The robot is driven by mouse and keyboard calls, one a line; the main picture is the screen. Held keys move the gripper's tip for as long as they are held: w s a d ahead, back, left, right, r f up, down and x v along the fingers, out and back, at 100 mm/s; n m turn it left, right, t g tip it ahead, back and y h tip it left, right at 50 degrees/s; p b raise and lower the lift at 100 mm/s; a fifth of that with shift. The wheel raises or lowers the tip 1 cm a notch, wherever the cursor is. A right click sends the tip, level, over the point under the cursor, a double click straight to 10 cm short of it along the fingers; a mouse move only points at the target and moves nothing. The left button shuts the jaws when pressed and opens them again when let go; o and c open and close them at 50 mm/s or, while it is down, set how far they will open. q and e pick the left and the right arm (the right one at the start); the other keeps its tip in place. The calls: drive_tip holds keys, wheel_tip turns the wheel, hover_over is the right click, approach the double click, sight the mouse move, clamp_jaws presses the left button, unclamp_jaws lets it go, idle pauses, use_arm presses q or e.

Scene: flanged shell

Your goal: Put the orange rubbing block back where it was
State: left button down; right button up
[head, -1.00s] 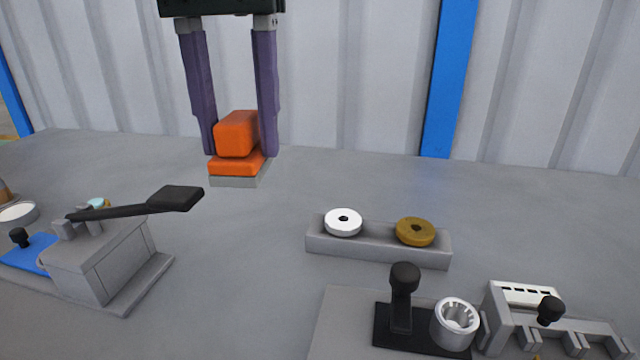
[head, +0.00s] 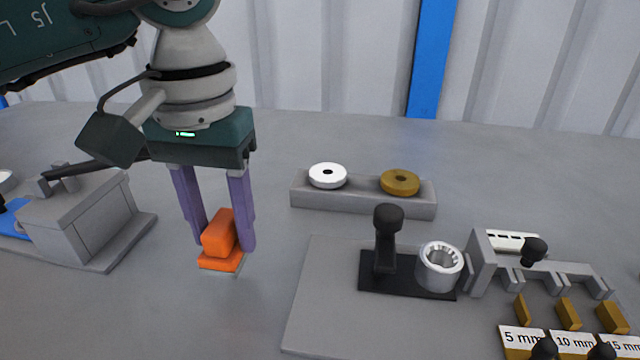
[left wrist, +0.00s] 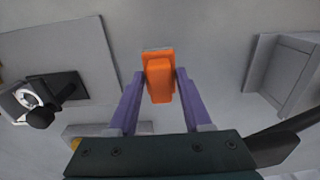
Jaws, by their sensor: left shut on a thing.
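The orange rubbing block (head: 219,233) has a raised orange grip on a wider orange base with a thin grey layer beneath. My left gripper (head: 222,246) points down with its two purple fingers on either side of the grip, shut on it. In the left wrist view the block (left wrist: 158,78) sits between the fingertips of the left gripper (left wrist: 159,75). The block is low over bare grey table, left of the plate with the black-knobbed fixture. I cannot tell whether its underside touches the table. My right gripper is not in view.
A grey box with a black lever (head: 80,215) stands at the left. A grey holder (head: 362,202) with a white and a brass ring is behind right. The fixture plate (head: 320,300) carries a black knob (head: 388,222) and metal ring (head: 440,264). Labelled gauge blocks sit front right.

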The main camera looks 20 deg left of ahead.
sight(227, 251)
use_arm(q)
drive_tip(key=shift+f+b, duration=0.4)
drive_tip(key=shift+f, duration=1.5)
drive_tip(key=shift+c, duration=1.7)
unclamp_jaws()
drive_tip(key=shift+r, duration=0.1)
wheel_tip(227, 251, up, 12)
drive_tip(key=shift+d+r+p, duration=0.1)
drive_tip(key=shift+r+p, duration=0.05)
drive_tip(key=shift+p, duration=0.3)
